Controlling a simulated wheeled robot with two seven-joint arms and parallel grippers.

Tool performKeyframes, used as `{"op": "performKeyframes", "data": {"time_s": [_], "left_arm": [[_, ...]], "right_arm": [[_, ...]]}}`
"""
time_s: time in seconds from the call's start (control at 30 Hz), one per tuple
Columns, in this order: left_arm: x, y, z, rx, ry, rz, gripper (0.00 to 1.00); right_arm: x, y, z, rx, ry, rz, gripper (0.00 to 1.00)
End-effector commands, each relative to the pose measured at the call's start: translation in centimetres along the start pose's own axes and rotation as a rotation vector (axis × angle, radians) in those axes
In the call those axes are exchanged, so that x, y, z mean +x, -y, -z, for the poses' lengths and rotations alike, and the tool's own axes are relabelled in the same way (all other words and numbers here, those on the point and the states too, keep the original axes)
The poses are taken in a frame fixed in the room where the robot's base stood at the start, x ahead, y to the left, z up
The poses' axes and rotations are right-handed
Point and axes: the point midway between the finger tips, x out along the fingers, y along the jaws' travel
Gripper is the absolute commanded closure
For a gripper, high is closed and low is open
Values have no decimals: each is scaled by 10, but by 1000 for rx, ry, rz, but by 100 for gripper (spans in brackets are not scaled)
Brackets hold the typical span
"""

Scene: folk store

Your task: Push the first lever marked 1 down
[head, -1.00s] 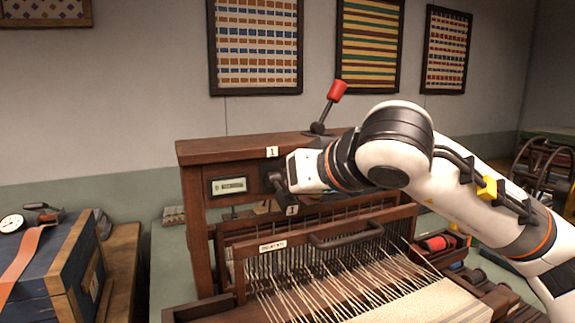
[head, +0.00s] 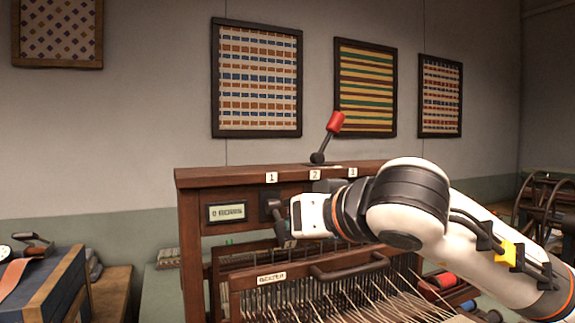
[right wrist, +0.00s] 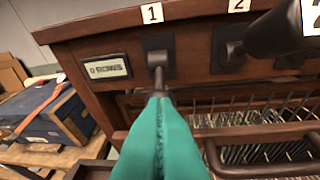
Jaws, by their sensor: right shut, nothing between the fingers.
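The loom's front panel carries a white plate marked 1 (head: 272,177). Below it is the dark mount of the first lever (head: 270,203). The lever's dark handle (head: 284,236) slants downward from that mount. In the right wrist view its short stem (right wrist: 158,76) shows below plate 1 (right wrist: 152,13), and its end is hidden behind my teal fingers. My right gripper (right wrist: 160,104) is shut with nothing between its fingers. Its tips are at the lever, but contact is not clear. My left gripper is not in view.
A second lever's dark handle (right wrist: 276,34) juts out near plate 2 (right wrist: 239,5). A red-handled lever (head: 335,122) stands upright on top of the loom. A wooden bar (head: 348,266) and warp threads lie below. A blue chest (head: 50,290) stands at left.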

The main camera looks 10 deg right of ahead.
Motion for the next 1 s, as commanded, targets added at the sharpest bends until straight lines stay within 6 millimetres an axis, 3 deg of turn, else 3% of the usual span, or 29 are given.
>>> {"op": "performKeyframes", "data": {"time_s": [0.33,0.47,1.0], "left_arm": [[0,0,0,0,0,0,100],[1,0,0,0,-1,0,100],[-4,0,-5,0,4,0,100]], "right_arm": [[1,0,3,-1,-9,1,100],[-8,0,2,-2,-6,1,100],[-109,0,0,-1,3,0,100]]}}
